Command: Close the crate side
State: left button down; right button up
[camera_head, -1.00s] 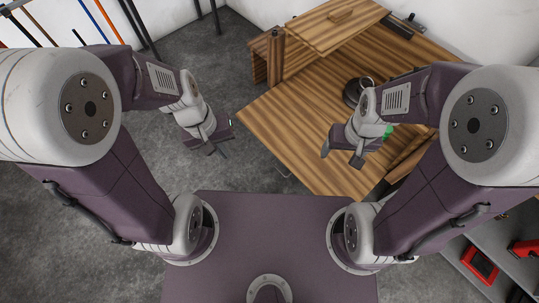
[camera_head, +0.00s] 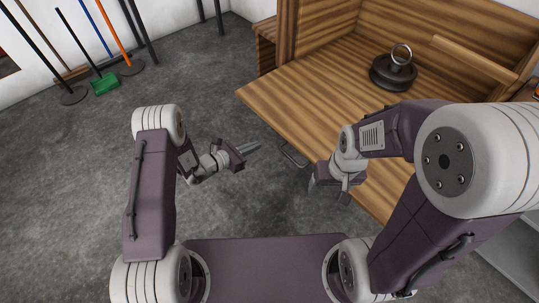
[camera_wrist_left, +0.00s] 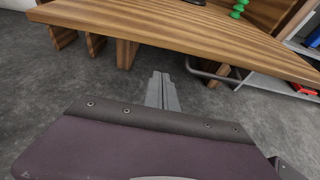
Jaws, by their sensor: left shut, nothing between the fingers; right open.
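The wooden crate (camera_head: 435,32) stands at the upper right of the head view. A broad striped wooden panel (camera_head: 305,95) lies flat at its near side, like a lowered side; its hinge is not visible. A thin metal loop handle (camera_head: 294,155) juts out below the panel's near edge; it also shows in the left wrist view (camera_wrist_left: 212,76). My left gripper (camera_head: 258,146) is shut and empty, left of the handle and apart from it. In its wrist view the fingertips (camera_wrist_left: 163,78) point below the panel edge. My right gripper (camera_head: 328,190) is open and empty near the panel's front edge.
The grey floor (camera_head: 75,190) at left is clear.

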pick_arm(q)
notch_tip(320, 180, down, 2)
jog(key=shift+s, duration=0.1)
pick_arm(e)
jog(key=shift+f, duration=0.8)
pick_arm(q)
jog(key=f+b+x, duration=0.1)
jog(key=b+x, duration=0.5)
jog(key=x, duration=0.3)
jog(key=shift+w+d+r+b, duration=0.1)
jog(key=shift+r+b, duration=0.1)
jog(key=shift+r, duration=0.6)
jog(key=shift+w+d+r+b, duration=0.1)
jog(key=shift+d+r+b, duration=0.05)
jog(key=shift+r, duration=0.6)
jog(key=shift+d+r+b, duration=0.1)
jog(key=shift+r+b, duration=0.1)
jog(key=shift+r, duration=0.6)
pick_arm(e)
notch_tip(320, 180, down, 7)
jog(key=shift+r, duration=0.1)
